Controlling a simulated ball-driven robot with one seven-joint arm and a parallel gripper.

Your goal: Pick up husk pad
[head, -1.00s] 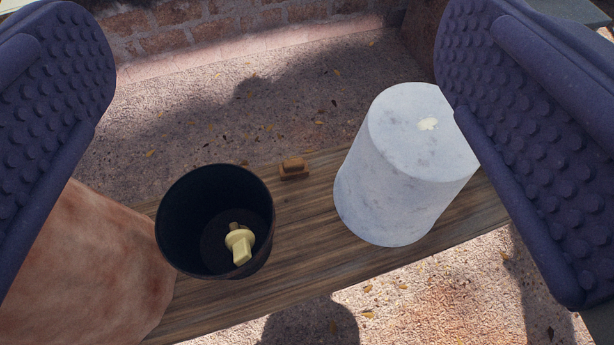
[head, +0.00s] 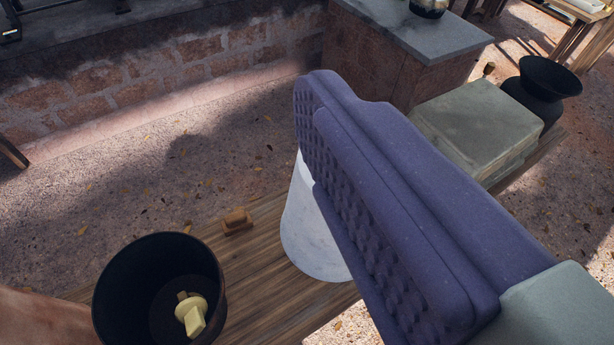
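A small brown block, which looks like the husk pad (head: 237,221), lies on a wooden plank (head: 270,270), between a dark pot and a white cylinder. Only one purple finger of my gripper (head: 395,200) shows, at right of centre; the other is out of view. Its studded inner face looks left onto open space with nothing against it. My gripper is open and apart from the block. The block is fully visible, but its fine texture is too small to tell.
The dark pot (head: 108,290) holds a pale yellow piece (head: 191,314). The white cylinder (head: 308,235) is partly hidden behind my finger. Grey-green slabs (head: 475,125) and a black vase (head: 543,88) stand at right. A brick wall (head: 150,82) runs behind open gravel ground.

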